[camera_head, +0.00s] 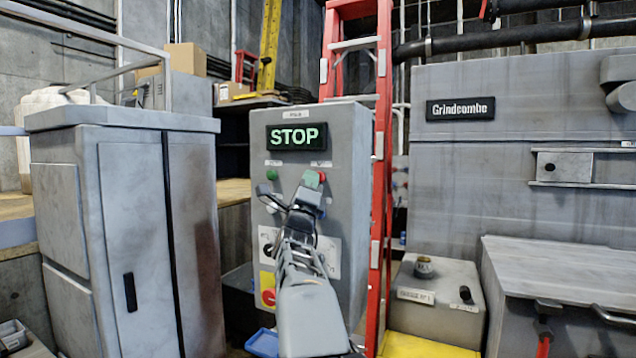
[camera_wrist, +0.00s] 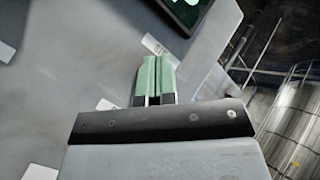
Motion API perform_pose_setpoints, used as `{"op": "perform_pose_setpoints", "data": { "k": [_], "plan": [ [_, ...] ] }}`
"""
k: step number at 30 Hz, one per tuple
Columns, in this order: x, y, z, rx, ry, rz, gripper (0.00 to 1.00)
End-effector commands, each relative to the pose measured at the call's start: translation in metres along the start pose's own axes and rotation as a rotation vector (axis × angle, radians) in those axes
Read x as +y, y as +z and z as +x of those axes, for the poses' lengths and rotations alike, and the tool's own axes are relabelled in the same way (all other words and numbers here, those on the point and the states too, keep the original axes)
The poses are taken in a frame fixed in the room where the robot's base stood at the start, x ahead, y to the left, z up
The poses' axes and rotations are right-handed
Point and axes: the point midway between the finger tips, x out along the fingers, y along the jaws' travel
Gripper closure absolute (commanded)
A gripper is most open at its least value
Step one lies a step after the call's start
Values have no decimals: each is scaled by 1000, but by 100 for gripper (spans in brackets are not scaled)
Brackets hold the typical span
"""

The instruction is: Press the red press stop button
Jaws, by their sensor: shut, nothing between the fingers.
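The grey control box stands in the middle of the head view, with a lit STOP display (camera_head: 296,137) near its top. Below it are a green button (camera_head: 272,175) on the left and a red button (camera_head: 322,176) on the right, partly covered by my gripper. My gripper (camera_head: 311,179) is shut and empty, its green fingertips just in front of or beside the red button; I cannot tell if they touch it. In the wrist view the shut green fingers (camera_wrist: 155,75) point at the panel face, below a small white label (camera_wrist: 155,45). The red button is not visible there.
A larger red button (camera_head: 268,297) on a yellow plate sits low on the box. A red ladder (camera_head: 379,180) stands right behind the box. A grey cabinet (camera_head: 135,230) stands left, and the Grindcombe machine (camera_head: 520,180) right. A blue tray (camera_head: 262,343) lies below.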

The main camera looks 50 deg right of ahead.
Motion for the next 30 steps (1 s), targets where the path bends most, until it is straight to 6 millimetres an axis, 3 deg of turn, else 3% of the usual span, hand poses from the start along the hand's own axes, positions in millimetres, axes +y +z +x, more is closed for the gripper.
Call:
{"op": "perform_pose_setpoints", "data": {
  "k": [15,30],
  "plan": [
    [-4,4,-7,0,0,1,100],
    [-25,25,-37,-1,-2,1,100]
  ]
}}
